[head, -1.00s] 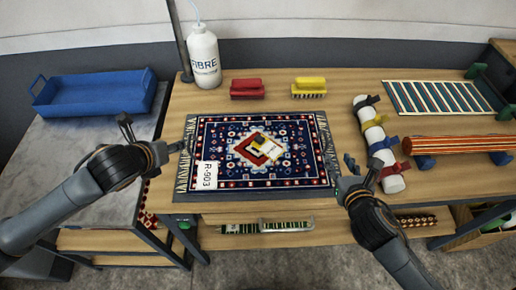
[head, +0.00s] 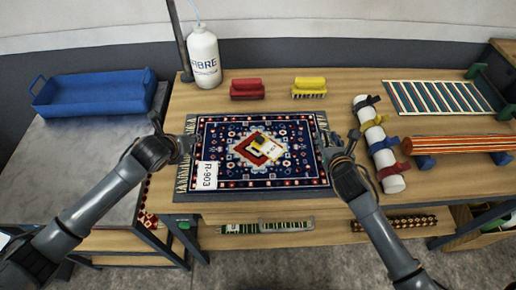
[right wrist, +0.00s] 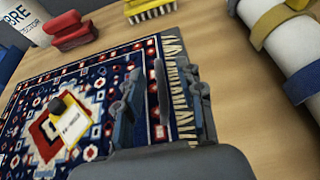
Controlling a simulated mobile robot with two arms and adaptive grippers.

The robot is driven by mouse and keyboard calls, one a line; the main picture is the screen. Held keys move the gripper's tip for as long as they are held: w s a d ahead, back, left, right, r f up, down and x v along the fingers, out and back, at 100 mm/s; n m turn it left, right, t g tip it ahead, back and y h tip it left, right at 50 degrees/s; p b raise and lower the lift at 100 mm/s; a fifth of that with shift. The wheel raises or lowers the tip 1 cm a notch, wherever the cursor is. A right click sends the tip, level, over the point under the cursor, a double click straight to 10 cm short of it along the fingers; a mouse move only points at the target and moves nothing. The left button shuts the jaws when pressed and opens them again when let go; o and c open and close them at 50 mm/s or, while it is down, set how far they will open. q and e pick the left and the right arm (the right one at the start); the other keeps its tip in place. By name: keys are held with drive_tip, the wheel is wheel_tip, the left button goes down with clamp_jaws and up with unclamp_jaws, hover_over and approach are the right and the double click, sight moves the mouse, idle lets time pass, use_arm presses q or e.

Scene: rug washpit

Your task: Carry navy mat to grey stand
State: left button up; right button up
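The navy mat (head: 222,135) is a patterned rug with pale fringed ends and a white R-903 tag. It lies flat on a dark grey sheet on the wooden bench; it also shows in the right wrist view (right wrist: 90,85). My left gripper (head: 174,133) is open at the mat's left fringe. My right gripper (head: 337,138) is open at the right fringe, and its fingers (right wrist: 160,95) show over that edge in the right wrist view. Whether either touches the mat is unclear. A grey-topped stand (head: 75,150) is at the left, a blue tray (head: 95,95) at its back.
A yellow-labelled item (head: 262,148) lies on the mat. A FIBRE bottle (head: 204,58), red brush (head: 247,89) and yellow brush (head: 309,87) stand behind it. A white strapped roll (head: 377,145) is close right of my right gripper. The stand's front top is clear.

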use_arm(q)
drive_tip(key=shift+w+d+f, duration=0.1)
drive_tip(key=shift+w+f, duration=0.35)
drive_tip(key=shift+w, duration=0.05)
use_arm(e)
drive_tip(key=shift+w+f, duration=0.25)
drive_tip(key=shift+w, duration=0.4)
use_arm(q)
drive_tip(key=shift+c, duration=0.3)
use_arm(e)
drive_tip(key=shift+c, duration=0.2)
use_arm(q)
clamp_jaws()
use_arm(e)
clamp_jaws()
